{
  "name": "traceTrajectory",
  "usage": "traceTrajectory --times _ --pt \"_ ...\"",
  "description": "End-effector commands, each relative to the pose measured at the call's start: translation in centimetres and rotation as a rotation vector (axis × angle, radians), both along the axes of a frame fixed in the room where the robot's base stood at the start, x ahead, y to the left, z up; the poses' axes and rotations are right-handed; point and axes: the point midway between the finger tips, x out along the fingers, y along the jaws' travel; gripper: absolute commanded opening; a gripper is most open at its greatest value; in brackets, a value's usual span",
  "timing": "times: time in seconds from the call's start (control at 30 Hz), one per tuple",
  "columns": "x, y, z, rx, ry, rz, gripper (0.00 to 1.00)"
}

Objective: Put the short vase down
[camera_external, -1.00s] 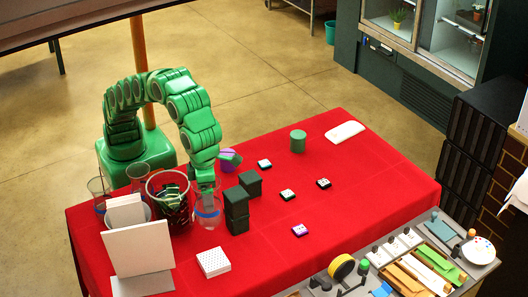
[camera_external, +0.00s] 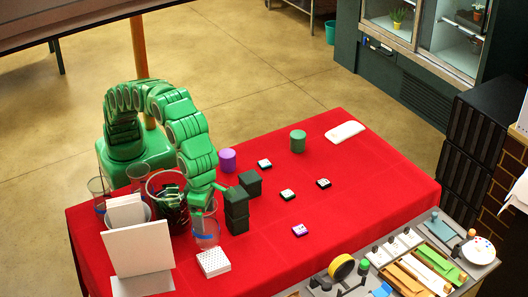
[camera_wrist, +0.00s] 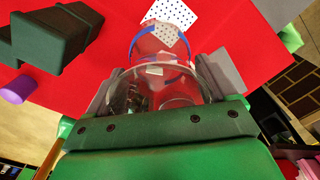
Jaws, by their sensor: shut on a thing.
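The short vase (camera_external: 207,236) is clear glass with a blue band, near the table's front left. My gripper (camera_external: 205,205) is shut on it from above. In the wrist view the vase (camera_wrist: 158,50) sits between my two grey fingers (camera_wrist: 160,88), its round rim nearest the camera. The external view does not clearly show whether its base touches the red cloth. The white dotted block (camera_external: 213,263) lies right by the vase on its front side, and the gap cannot be judged.
A purple cylinder (camera_external: 228,161) stands behind. The red table (camera_external: 350,200) has free room to the right.

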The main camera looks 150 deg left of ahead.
Motion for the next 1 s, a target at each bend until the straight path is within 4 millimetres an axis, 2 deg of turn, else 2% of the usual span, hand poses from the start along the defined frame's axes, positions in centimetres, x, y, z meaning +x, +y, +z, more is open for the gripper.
traceTrajectory --times 0.27,0.53,0.93,0.97,1.0 --pt "-0.1 -0.1 -1.4 0.001 0.002 -0.001 0.00" --pt "-0.1 -0.1 -4.2 0.001 0.002 -0.002 0.00" --pt "0.0 -0.1 -4.6 0.001 -0.001 -0.001 0.00" --pt "0.0 -0.1 -4.6 0.001 -0.001 -0.001 0.88" --pt "0.0 -0.1 -4.5 0.001 -0.001 -0.001 0.94"
